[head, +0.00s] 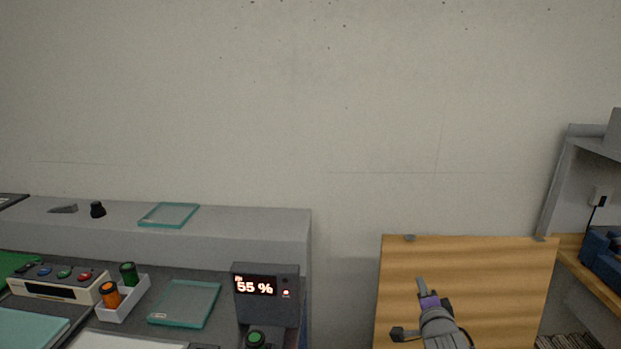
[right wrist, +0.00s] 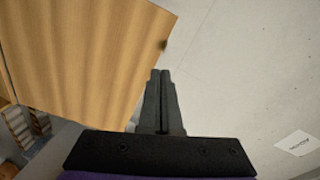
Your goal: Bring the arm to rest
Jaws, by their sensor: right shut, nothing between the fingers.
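My right gripper (head: 422,285) shows at the lower right of the head view, in front of a wooden board. Its fingers point up, and a purple band sits just below them. In the right wrist view its two dark fingers (right wrist: 161,78) lie together with nothing between them. The wooden board (head: 500,275) fills the upper left of that view, and the fingertips show near its edge. I cannot tell how far apart they are. My left gripper is in neither view.
A grey cart top (head: 260,228) at the left holds glass plates (head: 185,303), a white tray (head: 137,298) with orange and green bottles, a button box (head: 60,285) and a 55 % display (head: 265,295). A shelf (head: 592,280) stands at the far right. The wall above is bare.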

